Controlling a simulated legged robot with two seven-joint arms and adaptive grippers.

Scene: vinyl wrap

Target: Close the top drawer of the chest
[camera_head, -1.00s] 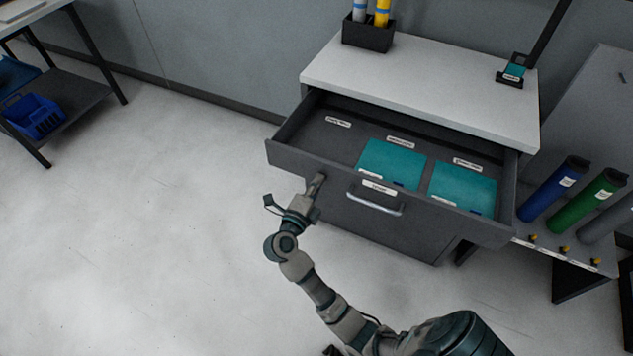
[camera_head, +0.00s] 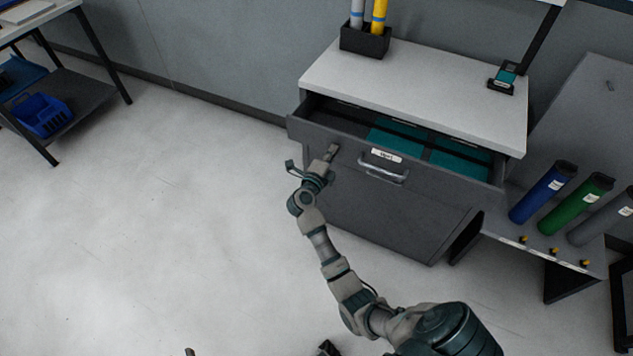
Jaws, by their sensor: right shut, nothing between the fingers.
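The dark grey chest (camera_head: 375,217) has a white top. Its top drawer (camera_head: 325,134) is partly open, with its front standing out from the body. The drawer front has a white label and a metal handle (camera_head: 383,173). My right gripper (camera_head: 331,153) is shut and empty, with its fingertips at the drawer front, left of the handle. It appears to touch the front. Only a small tip at the bottom edge may be my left gripper (camera_head: 190,352).
A dark holder (camera_head: 364,42) with tubes and a small black device (camera_head: 502,82) stand on the chest top. Blue (camera_head: 543,193) and green (camera_head: 576,205) rolls stand on a rack at the right. A table with a blue bin (camera_head: 39,115) is far left. The floor at left is clear.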

